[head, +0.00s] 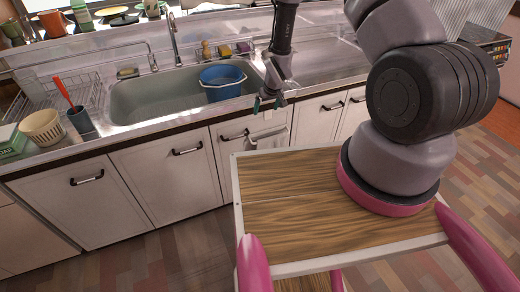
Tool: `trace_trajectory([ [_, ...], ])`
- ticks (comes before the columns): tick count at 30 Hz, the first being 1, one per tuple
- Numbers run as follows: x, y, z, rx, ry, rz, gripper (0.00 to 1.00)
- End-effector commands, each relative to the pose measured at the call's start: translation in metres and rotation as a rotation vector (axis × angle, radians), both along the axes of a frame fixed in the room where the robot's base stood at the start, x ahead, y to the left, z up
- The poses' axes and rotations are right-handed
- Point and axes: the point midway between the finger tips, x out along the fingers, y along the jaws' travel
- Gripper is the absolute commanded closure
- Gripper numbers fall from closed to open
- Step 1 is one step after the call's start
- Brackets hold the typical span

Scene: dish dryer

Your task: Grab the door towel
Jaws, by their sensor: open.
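The door towel (268,139) is a pale cloth. It hangs at the front of a white cabinet door under the counter, near the middle of the head view. Its colour is close to that of the door, so its edges are hard to make out. My gripper (267,104) points down just above the towel, in front of the counter edge. Its teal-tipped fingers are apart, with nothing clearly held between them. I cannot tell the exact depth gap between the fingers and the towel.
The sink (150,100) holds a blue bucket (222,82) close behind my gripper. White cabinet doors with dark handles (187,150) line the front. A dish rack (65,92), a woven bowl (42,127) and a dark cup (81,120) stand at left. Floor is clear at lower left.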

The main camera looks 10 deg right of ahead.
Motion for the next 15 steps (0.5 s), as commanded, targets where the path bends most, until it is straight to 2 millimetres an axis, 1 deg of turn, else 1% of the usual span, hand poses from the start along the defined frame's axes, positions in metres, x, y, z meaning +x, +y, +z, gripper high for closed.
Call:
trace_trajectory([
  [1, -0.011, 0.003, -0.030, -0.005, 0.014, 0.019, 0.00],
  [3, -0.021, 0.006, -0.060, -0.009, 0.019, 0.044, 0.00],
  [6, -0.034, 0.009, -0.090, -0.011, 0.025, 0.068, 0.00],
  [9, -0.040, 0.010, -0.106, -0.013, 0.026, 0.082, 0.00],
  [12, -0.042, 0.011, -0.114, -0.012, 0.025, 0.087, 0.00],
  [15, -0.040, 0.012, -0.120, -0.012, 0.025, 0.087, 0.00],
])
